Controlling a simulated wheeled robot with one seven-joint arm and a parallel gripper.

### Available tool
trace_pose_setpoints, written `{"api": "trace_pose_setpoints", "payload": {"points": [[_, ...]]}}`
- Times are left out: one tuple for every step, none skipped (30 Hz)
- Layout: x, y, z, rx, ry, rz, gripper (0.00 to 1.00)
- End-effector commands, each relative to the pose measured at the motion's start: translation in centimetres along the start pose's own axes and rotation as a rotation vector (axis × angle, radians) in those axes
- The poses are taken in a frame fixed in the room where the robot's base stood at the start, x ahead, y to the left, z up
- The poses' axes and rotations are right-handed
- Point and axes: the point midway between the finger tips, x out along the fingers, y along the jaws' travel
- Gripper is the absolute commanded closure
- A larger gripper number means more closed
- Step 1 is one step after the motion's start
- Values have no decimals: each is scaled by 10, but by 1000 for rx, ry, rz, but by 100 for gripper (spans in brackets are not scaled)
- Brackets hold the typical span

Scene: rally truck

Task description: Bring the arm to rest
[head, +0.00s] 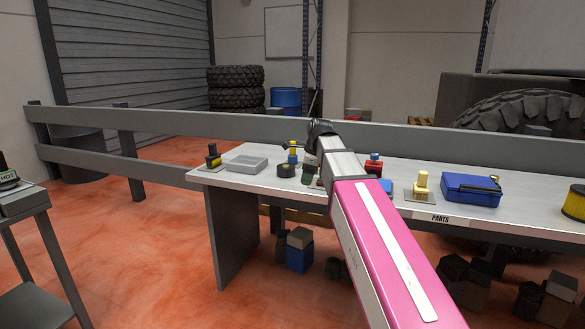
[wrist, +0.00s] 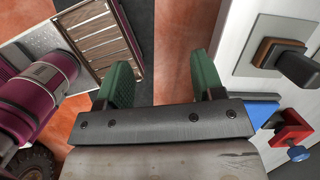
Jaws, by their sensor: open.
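My arm reaches forward over the workbench (head: 432,204) in the head view, with its long pink link across the middle. My gripper (head: 308,172) hangs at the far end of the arm, above the bench's front edge, and is partly hidden by the arm. In the wrist view my gripper (wrist: 162,82) has its two green fingers wide apart. Nothing is between them; orange floor and a dark strip show below the gap. The bench top (wrist: 215,25) lies to the right of the fingers in that view.
On the bench are a grey tray (head: 247,163), a yellow part (head: 422,184), a blue case (head: 470,189) and a red part (head: 374,165), also in the wrist view (wrist: 290,131). A grey rail (head: 180,122) runs behind. A stand (head: 22,203) is at left. Open floor lies left of the bench.

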Motion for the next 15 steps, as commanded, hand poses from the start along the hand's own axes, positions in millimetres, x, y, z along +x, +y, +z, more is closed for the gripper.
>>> {"api": "trace_pose_setpoints", "payload": {"points": [[10,4,-7,-31,5,2,38],[16,5,-10,-54,9,3,38],[25,7,-16,-88,14,4,38],[32,8,-21,-115,18,5,38],[39,10,-26,-146,23,6,38],[50,13,-33,-191,29,8,38],[60,16,-40,-229,34,11,38],[69,18,-46,-269,39,13,38],[82,23,-55,-326,47,18,38],[91,26,-61,-369,53,20,38],[101,29,-68,-413,59,24,38],[113,34,-76,-470,66,29,38],[122,38,-83,-513,71,33,38],[130,42,-90,-557,76,37,38],[142,47,-98,-615,83,43,38]]}}
